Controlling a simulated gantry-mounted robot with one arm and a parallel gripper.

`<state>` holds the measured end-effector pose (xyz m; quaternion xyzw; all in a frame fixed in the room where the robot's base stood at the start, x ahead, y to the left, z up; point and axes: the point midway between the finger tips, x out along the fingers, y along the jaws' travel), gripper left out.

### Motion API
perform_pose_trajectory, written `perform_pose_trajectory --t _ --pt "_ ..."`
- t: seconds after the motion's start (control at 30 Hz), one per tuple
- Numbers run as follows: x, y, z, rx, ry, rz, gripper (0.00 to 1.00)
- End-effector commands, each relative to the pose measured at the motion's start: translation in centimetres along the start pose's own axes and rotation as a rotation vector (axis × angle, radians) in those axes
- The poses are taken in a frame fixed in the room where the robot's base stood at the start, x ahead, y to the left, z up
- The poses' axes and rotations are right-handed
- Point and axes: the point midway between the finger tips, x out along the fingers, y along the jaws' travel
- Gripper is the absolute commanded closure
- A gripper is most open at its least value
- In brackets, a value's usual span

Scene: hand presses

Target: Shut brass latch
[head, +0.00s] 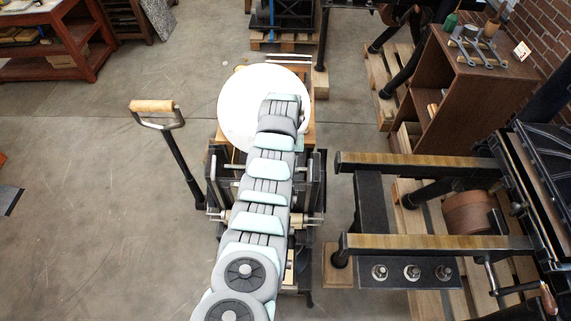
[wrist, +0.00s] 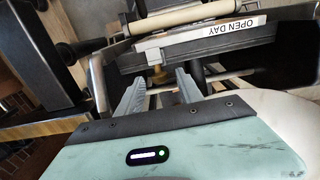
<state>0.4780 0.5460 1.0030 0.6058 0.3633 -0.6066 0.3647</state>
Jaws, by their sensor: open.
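In the wrist view my gripper (wrist: 160,82) has its two grey fingers apart, with nothing clearly held between them. A small brass-coloured piece (wrist: 157,75), which looks like the latch, shows just beyond and between the fingertips. It sits below a dark bar that bears an "OPEN DAY" strip (wrist: 240,30). I cannot tell whether the fingers touch the brass piece, or how the latch is set. In the head view my arm covers much of the press (head: 218,185), and the fingertips and latch are hidden.
A white round disc (head: 238,110) stands at the press's far end. A wooden-handled lever (head: 152,106) sticks out to its left. Two brass-topped rails (head: 430,161) of another press lie to the right. A brown cabinet (head: 460,85) stands behind them.

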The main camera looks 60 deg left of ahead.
Motion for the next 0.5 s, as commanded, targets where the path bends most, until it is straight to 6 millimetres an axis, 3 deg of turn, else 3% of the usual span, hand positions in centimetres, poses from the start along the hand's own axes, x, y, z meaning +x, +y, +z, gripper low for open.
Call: perform_pose_trajectory --t 0.43,0.5 --pt "0.95 -0.07 -0.06 0.0 0.003 -0.001 0.56" --pt "0.94 -0.06 -0.06 0.0 0.003 -0.001 0.61"
